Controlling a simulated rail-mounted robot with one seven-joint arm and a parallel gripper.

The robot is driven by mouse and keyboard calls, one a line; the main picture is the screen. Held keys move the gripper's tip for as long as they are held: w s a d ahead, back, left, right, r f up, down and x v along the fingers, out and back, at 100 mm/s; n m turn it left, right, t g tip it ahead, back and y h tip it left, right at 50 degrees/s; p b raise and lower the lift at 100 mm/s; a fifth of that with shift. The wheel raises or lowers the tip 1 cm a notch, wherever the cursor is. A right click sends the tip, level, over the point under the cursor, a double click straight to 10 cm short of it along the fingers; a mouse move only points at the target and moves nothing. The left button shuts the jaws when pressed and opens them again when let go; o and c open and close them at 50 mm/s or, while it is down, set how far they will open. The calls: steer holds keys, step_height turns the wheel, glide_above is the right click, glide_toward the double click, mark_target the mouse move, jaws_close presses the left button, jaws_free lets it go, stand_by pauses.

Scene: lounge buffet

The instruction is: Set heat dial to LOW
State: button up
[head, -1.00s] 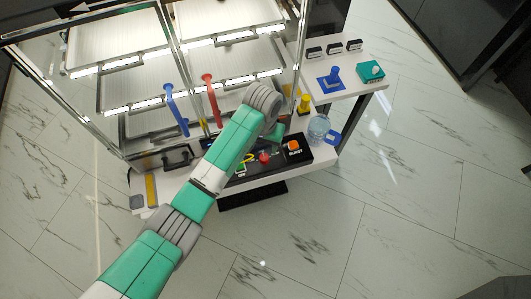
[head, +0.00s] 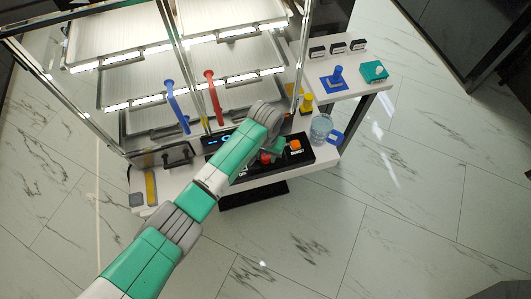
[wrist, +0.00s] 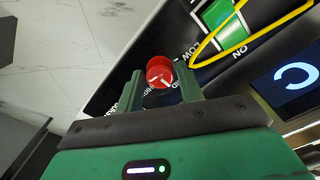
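The red heat dial (wrist: 159,70) has white marks on its face and sits on the black control panel (wrist: 125,82). Printed words surround it, partly hidden by my fingers; one appears to read LOW, up and right of the dial in the wrist view. My gripper (wrist: 160,82) has its two green fingers apart, one on each side of the dial. I cannot tell whether they touch it. In the head view the dial (head: 265,157) shows as a bit of red beside my gripper (head: 273,154), which is largely hidden by my arm.
A green switch (wrist: 226,30) with a yellow guard (wrist: 205,54) and a blue-lit display (wrist: 292,75) are beside the dial. An orange button (head: 295,145) is right of it. A clear jar (head: 320,128) stands at the counter's right end. A glass display case with trays is behind.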

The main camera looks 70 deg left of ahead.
steer(key=c, duration=0.5)
steer(key=shift+c, duration=0.2)
steer(key=shift+d+r+n+p, duration=0.1)
steer(key=shift+r+n+p, duration=0.05)
steer(key=shift+n+p, duration=1.5)
steer(key=shift+n, duration=0.25)
steer(key=n+p, duration=0.2)
steer(key=n, duration=0.9)
steer(key=shift+p, duration=0.4)
